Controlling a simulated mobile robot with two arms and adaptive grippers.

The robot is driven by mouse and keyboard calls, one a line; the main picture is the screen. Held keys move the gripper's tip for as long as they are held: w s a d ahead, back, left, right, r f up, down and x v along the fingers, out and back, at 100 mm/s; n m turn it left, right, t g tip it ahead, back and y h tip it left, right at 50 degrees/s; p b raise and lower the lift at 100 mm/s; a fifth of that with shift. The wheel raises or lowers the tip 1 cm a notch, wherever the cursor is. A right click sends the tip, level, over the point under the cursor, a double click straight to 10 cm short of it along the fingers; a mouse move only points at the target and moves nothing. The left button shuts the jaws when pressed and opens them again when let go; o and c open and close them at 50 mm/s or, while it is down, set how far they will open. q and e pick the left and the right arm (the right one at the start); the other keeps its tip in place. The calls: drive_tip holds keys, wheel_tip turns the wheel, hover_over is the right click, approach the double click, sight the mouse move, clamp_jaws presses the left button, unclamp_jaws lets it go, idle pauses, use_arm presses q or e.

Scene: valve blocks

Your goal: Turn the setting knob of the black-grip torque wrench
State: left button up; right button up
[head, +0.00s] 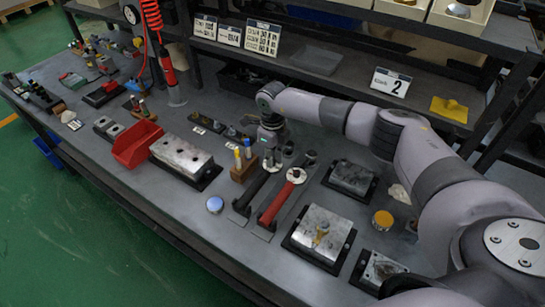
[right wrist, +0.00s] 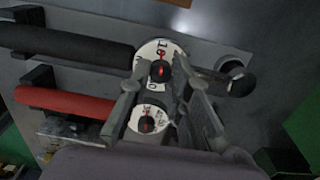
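The black-grip torque wrench (head: 254,191) lies on the bench beside a red-grip torque wrench (head: 276,205). In the right wrist view, the black grip (right wrist: 65,40) runs in from the left to a white dial. The dark setting knob (right wrist: 158,71) with a red mark is at this dial's centre. My right gripper (head: 271,152) is over this dial. In the right wrist view its two fingers (right wrist: 159,77) stand apart on either side of the knob; contact is unclear. The red grip (right wrist: 65,102) and its dial (right wrist: 148,121) show below, partly between the fingers. My left gripper is out of view.
A wooden block (head: 243,168) with upright coloured pieces stands just left of the wrenches. Metal valve blocks (head: 320,228) sit to the right, and another (head: 181,157) to the left near a red bin (head: 137,143). A blue-topped round piece (head: 215,204) lies in front.

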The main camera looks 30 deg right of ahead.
clamp_jaws()
drive_tip(key=shift+m, duration=0.3)
drive_tip(key=m, duration=0.2)
drive_tip(key=shift+m, duration=0.4)
drive_tip(key=m, duration=0.6)
drive_tip(key=shift+r, duration=0.1)
drive_tip(key=m+p, duration=0.1)
drive_tip(key=m, duration=0.4)
drive_tip(key=shift+m, duration=0.4)
drive_tip(key=shift+m+p, duration=0.65)
drive_tip(key=shift+m, duration=1.55)
